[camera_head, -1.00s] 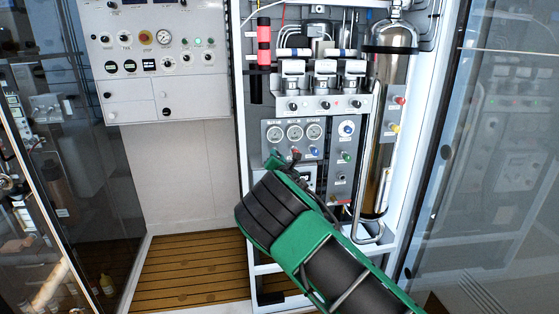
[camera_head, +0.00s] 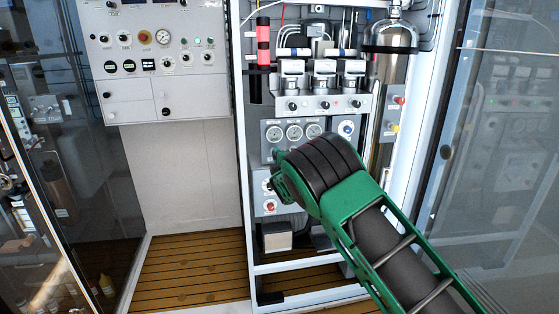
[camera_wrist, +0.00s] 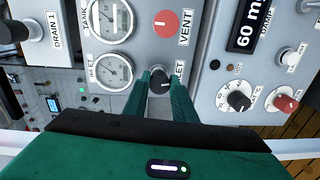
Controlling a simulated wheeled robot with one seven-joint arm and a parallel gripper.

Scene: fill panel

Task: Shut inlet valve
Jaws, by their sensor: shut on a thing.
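In the wrist view, a black knob (camera_wrist: 159,78) sits on the grey panel beside a partly covered label (camera_wrist: 180,74) ending in "ET", consistent with the inlet valve. My gripper (camera_wrist: 158,84) has its two green fingers on either side of this knob and is shut on it. The fingers hide parts of the knob and label, so I cannot read its turn position. A gauge (camera_wrist: 110,72) with a label ending in "ET" is just left. In the head view, my arm covers the knob and most of my gripper.
In the wrist view, a red VENT knob (camera_wrist: 166,22) is close above the fingers. The TANK gauge (camera_wrist: 110,18) is upper left. A black dial (camera_wrist: 238,97) and a red knob (camera_wrist: 284,103) are on the right. In the head view, a steel cylinder (camera_head: 391,58) stands right of the panel.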

